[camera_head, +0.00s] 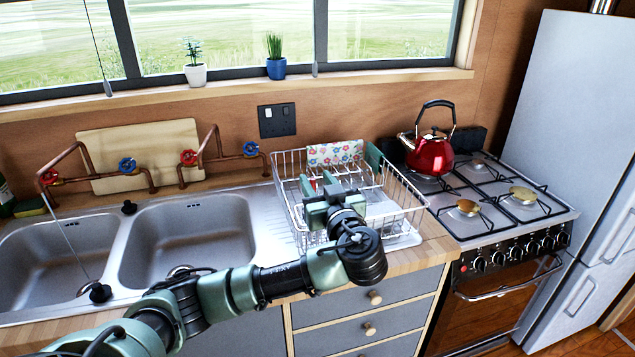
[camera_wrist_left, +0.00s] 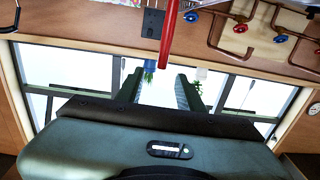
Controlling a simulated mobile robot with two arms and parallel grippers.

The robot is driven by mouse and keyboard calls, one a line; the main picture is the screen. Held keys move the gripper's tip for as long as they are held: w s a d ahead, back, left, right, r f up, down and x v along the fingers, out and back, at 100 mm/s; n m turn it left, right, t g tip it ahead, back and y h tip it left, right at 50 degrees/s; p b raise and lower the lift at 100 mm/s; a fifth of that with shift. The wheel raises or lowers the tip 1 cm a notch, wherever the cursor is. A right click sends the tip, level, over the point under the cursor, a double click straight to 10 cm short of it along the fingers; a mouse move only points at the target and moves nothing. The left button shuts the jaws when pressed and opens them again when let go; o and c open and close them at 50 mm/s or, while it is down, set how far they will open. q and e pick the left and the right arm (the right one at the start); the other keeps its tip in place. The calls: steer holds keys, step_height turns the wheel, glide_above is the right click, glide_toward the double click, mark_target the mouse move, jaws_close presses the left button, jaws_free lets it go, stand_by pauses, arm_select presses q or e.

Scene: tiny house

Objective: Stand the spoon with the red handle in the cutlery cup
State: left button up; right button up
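A red handle (camera_wrist_left: 171,30), likely the spoon's, runs down from the top edge of the left wrist view. Its end shows near the gap between my left fingertips (camera_wrist_left: 160,77), with clear space on both sides. In the head view, a small piece of red (camera_head: 328,178) shows by the fingers of my left gripper (camera_head: 320,187), which is over the dish rack (camera_head: 402,208). This gripper is open and does not grip the handle. The spoon's bowl is not visible. I cannot make out the cutlery cup; the gripper and arm cover part of the rack.
A double sink (camera_head: 130,238) lies left of the rack, with copper taps (camera_head: 188,157) behind. A floral cloth (camera_head: 335,153) hangs on the rack's back. A red kettle (camera_head: 430,156) stands on the stove (camera_head: 490,208) at right. Two potted plants stand on the windowsill (camera_head: 235,88).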

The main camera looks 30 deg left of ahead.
arm_select(q)
steer(key=b+v, duration=0.2)
steer(key=v, duration=0.5)
steer(key=shift+s+d, duration=0.25)
steer(key=shift+d, duration=0.1)
steer(key=shift+f, duration=0.1)
stand_by(0.5)
